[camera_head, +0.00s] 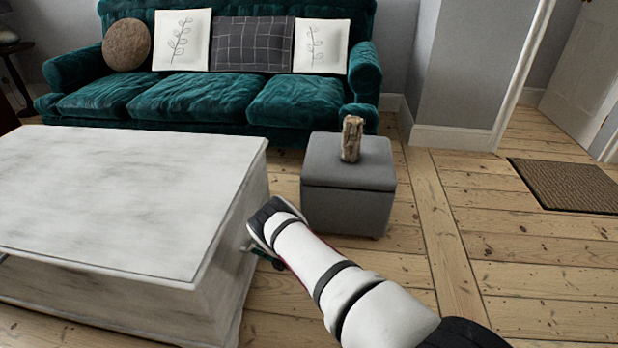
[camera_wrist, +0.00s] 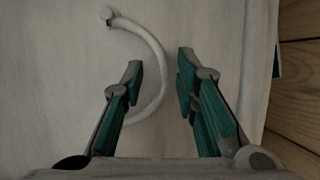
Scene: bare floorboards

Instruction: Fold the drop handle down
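The drop handle (camera_wrist: 156,49) is a pale curved bar on a whitish panel in the wrist view. One end meets a round mount (camera_wrist: 108,14) at the top left; the bar bows to the right and curves back down behind my left finger. Its lower end is hidden. My gripper (camera_wrist: 161,58) is open, with green-padded fingers on either side of the bowed part. I cannot tell whether either finger touches it. In the head view my arm reaches the near right end of the marbled white table (camera_head: 120,195); the handle is hidden there.
A grey ottoman (camera_head: 345,205) with a small brown figurine (camera_head: 351,139) stands just beyond my arm. A green sofa (camera_head: 205,97) is at the back. A brown doormat (camera_head: 568,185) lies at the right. Floorboards (camera_head: 520,265) on the right are clear.

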